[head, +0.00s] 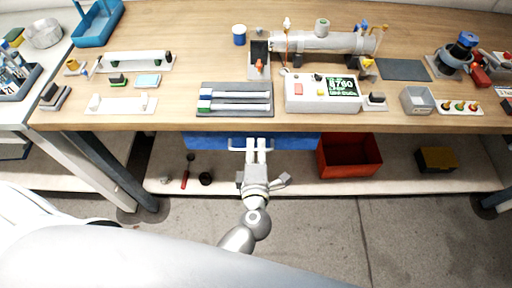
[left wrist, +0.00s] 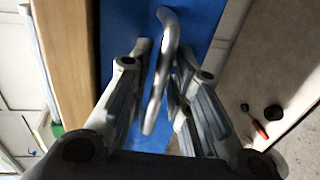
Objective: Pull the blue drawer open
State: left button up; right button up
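The blue drawer (head: 290,141) sits under the front edge of the workbench, its front close beneath the tabletop. Its blue front also fills the middle top of the left wrist view (left wrist: 185,18). The metal bar handle (left wrist: 160,75) stands out from that front. My left gripper (head: 256,143) is at the handle, with its fingers pointing at the drawer. In the left wrist view the fingers (left wrist: 161,58) are apart, one on each side of the handle, with a gap visible on the left side. Whether the right finger touches the handle is unclear. My right gripper is not seen.
A red bin (head: 350,158) stands on the lower shelf right of the drawer. A red screwdriver (head: 185,180) and a small black cup (head: 206,179) lie at left. The workbench top (head: 200,40) holds lab equipment. The floor in front is clear.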

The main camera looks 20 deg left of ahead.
pick_arm(q)
jog(key=shift+w, duration=0.15)
jog(key=shift+c, duration=0.2)
grip_shut()
